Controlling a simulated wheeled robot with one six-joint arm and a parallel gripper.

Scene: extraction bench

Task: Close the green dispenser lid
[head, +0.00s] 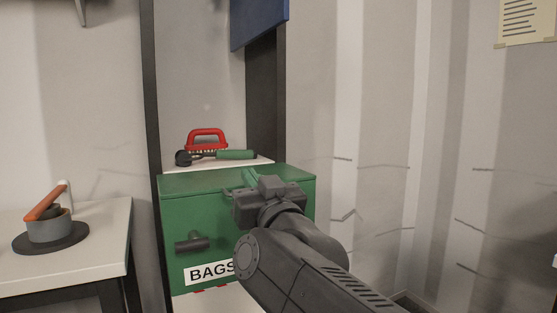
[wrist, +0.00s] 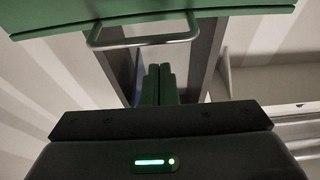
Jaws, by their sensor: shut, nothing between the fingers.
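The green dispenser (head: 205,223) is a box with a white BAGS label and a dark handle (head: 191,244) on its front. Its green lid (head: 195,182) looks roughly level across the top; I cannot tell whether it is fully shut. My gripper (head: 240,177) is at the top of the box, right of the front handle, with its green fingers overlapping the lid in the head view. The fingers (wrist: 157,83) are together and empty. In the wrist view, a green panel (wrist: 200,12) with a metal bar handle (wrist: 145,42) lies beyond the fingertips. Contact is unclear.
Behind the box, a light shelf (head: 262,161) carries a red-handled brush (head: 207,137) and a green-handled tool (head: 235,155). At left, a white table (head: 95,225) holds a grey pot-like item (head: 49,230) with an orange handle. Dark posts flank the shelf. The wall lies to the right.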

